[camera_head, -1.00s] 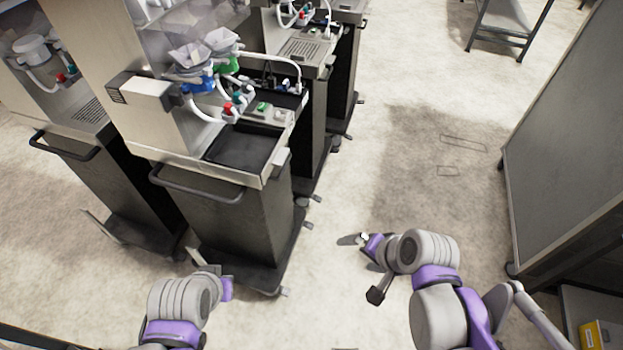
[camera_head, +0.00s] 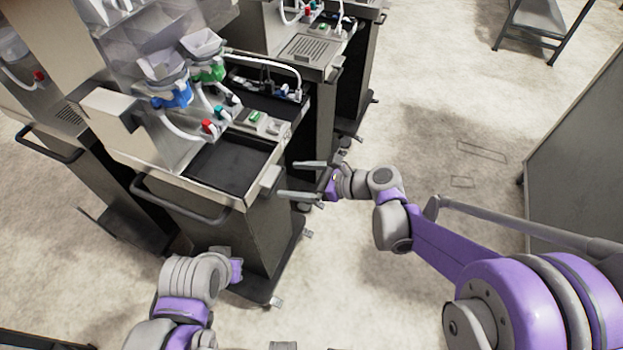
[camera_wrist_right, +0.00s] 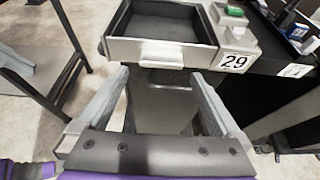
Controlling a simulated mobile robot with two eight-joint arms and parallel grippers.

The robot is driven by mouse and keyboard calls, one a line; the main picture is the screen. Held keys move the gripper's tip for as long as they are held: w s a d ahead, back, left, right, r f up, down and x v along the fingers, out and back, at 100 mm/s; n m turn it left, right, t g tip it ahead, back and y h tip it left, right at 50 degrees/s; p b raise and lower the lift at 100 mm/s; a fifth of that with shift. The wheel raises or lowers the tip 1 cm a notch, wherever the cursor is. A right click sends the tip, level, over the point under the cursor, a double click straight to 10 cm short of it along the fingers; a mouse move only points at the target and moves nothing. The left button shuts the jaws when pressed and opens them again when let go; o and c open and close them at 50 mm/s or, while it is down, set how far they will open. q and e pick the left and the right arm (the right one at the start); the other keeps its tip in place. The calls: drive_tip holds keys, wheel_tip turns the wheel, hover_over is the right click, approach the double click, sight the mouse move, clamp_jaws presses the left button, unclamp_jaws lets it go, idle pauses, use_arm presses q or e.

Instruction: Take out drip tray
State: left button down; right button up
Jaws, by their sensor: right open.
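The drip tray (camera_head: 222,167) is a black, shallow tray seated in the front top of the nearest dispenser cart. Its light grey handle tab (camera_head: 269,181) sticks out from the tray's front edge. In the right wrist view, the handle (camera_wrist_right: 161,54) is just beyond the fingertips, and the tray's dark inside (camera_wrist_right: 158,20) lies behind it. My right gripper (camera_head: 288,179) is open and empty, with its fingers pointing at the handle and apart from it. My left gripper (camera_head: 236,269) is low in front of the cart; its fingers cannot be made out.
The cart's dark bar handle (camera_head: 178,203) is left of the tray. A panel with a green button (camera_head: 255,118) and hoses with coloured fittings (camera_head: 208,127) are behind it. A label "29" (camera_wrist_right: 236,61) is beside the handle.

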sight(273, 176)
drive_tip(key=shift+x, duration=2.6)
drive_tip(key=shift+w+d, duration=0.1)
drive_tip(key=c, duration=1.5)
drive_tip(key=shift+w+r, duration=0.1)
drive_tip(key=shift+r, duration=0.05)
